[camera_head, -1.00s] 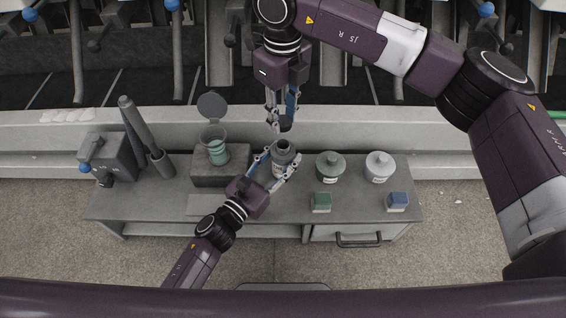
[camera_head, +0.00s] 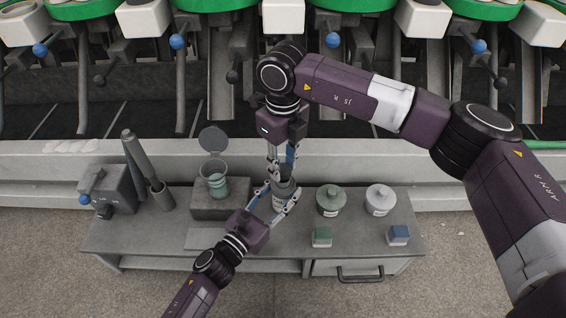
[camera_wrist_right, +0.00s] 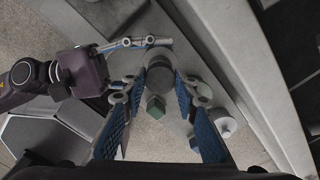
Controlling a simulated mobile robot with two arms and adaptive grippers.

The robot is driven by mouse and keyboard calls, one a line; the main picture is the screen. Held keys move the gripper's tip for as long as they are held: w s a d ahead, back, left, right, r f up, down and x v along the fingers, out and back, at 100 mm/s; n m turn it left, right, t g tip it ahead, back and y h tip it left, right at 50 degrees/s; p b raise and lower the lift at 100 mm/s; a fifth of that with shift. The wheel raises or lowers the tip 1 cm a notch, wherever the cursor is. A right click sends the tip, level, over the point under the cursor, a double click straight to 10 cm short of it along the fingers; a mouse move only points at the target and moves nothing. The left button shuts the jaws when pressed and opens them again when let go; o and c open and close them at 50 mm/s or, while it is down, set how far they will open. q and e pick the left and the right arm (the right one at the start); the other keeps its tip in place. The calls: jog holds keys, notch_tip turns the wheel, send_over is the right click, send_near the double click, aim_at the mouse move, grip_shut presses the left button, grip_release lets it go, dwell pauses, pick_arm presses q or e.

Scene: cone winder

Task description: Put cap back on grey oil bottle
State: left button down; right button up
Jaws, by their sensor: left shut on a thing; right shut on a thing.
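The grey oil bottle (camera_head: 280,203) stands upright near the bench's back edge in the head view. My left gripper (camera_head: 279,200) is shut around its body from the front left. My right gripper (camera_head: 283,166) points down above the bottle and is shut on the dark cap (camera_head: 285,172). The cap is right at the top of the bottle, and the bottle's mouth is hidden. In the right wrist view the round dark cap (camera_wrist_right: 160,78) sits between my blue-padded fingers, in line with the bottle. I cannot tell whether the cap is seated or just above the neck.
A green-grey jar (camera_head: 330,201) and a white jar (camera_head: 379,200) stand right of the bottle. A green box (camera_head: 322,236) and a blue box (camera_head: 398,235) lie in front. A lidded cup (camera_head: 215,178) on a block is to the left. The winder (camera_head: 350,90) is behind.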

aim_at(283, 194)
jog(key=shift+f, duration=0.15)
jog(key=shift+f, duration=0.75)
jog(key=shift+f, duration=0.6)
